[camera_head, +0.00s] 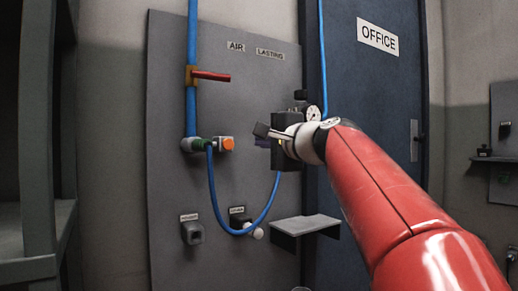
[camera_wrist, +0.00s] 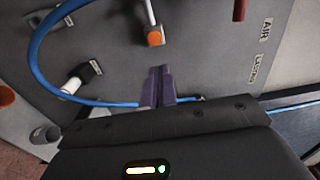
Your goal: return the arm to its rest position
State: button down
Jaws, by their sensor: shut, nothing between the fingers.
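My red arm reaches in from the lower right of the head view, raised and stretched toward the grey wall panel (camera_head: 255,80). My gripper (camera_head: 261,142) is in front of the panel's right part, with nothing held. In the wrist view my gripper's two dark fingers (camera_wrist: 160,72) are together and point at the panel. An orange-ended fitting (camera_head: 228,144) is to the left of the gripper in the head view. It also shows beyond the fingertips in the wrist view (camera_wrist: 155,38).
A blue pipe with a red-handled valve (camera_head: 210,76) runs down the panel. A blue hose (camera_head: 214,200) loops below the gripper. A small grey ledge (camera_head: 305,224) juts out beneath my arm. The blue office door (camera_head: 372,90) stands behind. Grey shelving (camera_head: 38,235) is at left.

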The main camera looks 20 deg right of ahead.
jog(key=s+a+f+n+g+h+p, duration=0.1)
jog(key=s+a+f+n+g+p, duration=0.2)
jog(key=s+f, duration=0.45)
jog(key=s+a+f+n+g+h+p, duration=0.15)
jog(key=s+f+n+g, duration=0.3)
jog(key=f, duration=0.65)
jog(key=s+d+f+n+g+h+p, duration=0.2)
jog(key=s+f+n, duration=0.5)
jog(key=s+f, duration=0.9)
notch_tip(320, 180, down, 3)
jog(key=shift+s+d+f+g+h+p, duration=0.15)
jog(key=shift+s+g+h+p, duration=0.3)
jog(key=shift+g, duration=0.7)
